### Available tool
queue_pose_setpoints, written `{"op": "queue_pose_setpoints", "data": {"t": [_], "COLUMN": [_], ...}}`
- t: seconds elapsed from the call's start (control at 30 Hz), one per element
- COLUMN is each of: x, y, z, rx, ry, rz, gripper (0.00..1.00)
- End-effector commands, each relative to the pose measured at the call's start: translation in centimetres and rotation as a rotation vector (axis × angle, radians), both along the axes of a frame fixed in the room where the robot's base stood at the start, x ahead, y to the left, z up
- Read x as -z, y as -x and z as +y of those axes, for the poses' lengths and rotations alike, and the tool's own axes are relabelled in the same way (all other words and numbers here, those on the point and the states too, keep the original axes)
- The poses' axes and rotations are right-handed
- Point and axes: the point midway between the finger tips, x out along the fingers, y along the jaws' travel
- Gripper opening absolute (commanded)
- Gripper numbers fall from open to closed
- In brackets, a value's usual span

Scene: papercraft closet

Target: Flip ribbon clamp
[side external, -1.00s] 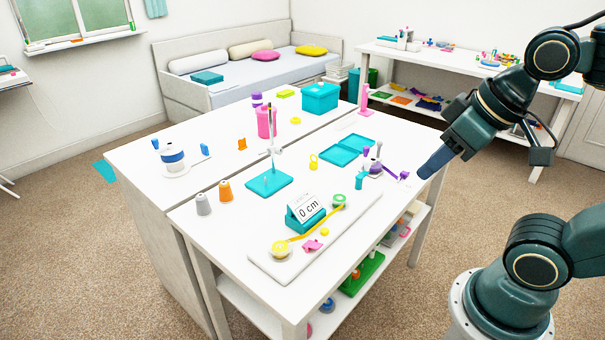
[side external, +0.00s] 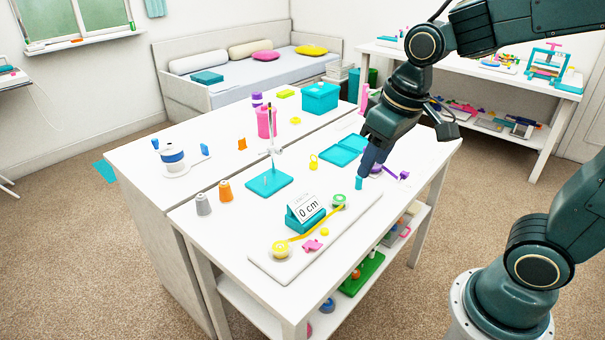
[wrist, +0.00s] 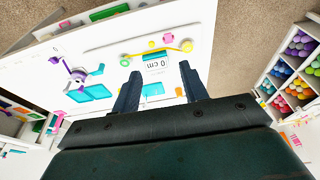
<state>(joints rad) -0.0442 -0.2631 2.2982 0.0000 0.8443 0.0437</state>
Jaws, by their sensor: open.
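A white board (side external: 345,222) on the near table carries a yellow ribbon (side external: 318,229) between a yellow spool (side external: 281,249) and a green-topped spool (side external: 339,200). A teal stand with a "0 cm" display (side external: 310,210) sits beside the ribbon. A pink knobbed piece (side external: 313,246) and a small yellow piece (side external: 325,232) lie near the ribbon; I cannot tell which part is the clamp. My gripper (side external: 368,168) points down above the table, right of and behind the board. In the wrist view, my gripper (wrist: 159,72) is open and empty, with the display (wrist: 155,64) showing between its fingers.
A small teal cylinder (side external: 358,183) and a purple-armed item (side external: 390,173) stand close to my gripper. Teal trays (side external: 337,153) lie behind it. A teal-based stand with an upright rod (side external: 270,183) rises left of the board. The table's right front edge is clear.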

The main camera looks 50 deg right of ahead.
Motion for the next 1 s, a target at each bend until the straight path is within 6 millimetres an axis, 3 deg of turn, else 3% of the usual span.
{"op": "queue_pose_setpoints", "data": {"t": [0.3, 0.6, 0.8, 1.0], "x": [4.2, 9.0, 11.0, 11.4], "y": [-4.8, -8.3, -9.4, -9.6], "z": [1.0, 1.9, 2.2, 2.3], "rx": [-0.001, -0.001, 0.000, 0.000], "ry": [0.002, 0.008, 0.011, 0.011], "rz": [0.122, 0.222, 0.256, 0.262], "gripper": [0.44, 0.44, 0.44, 0.44]}}
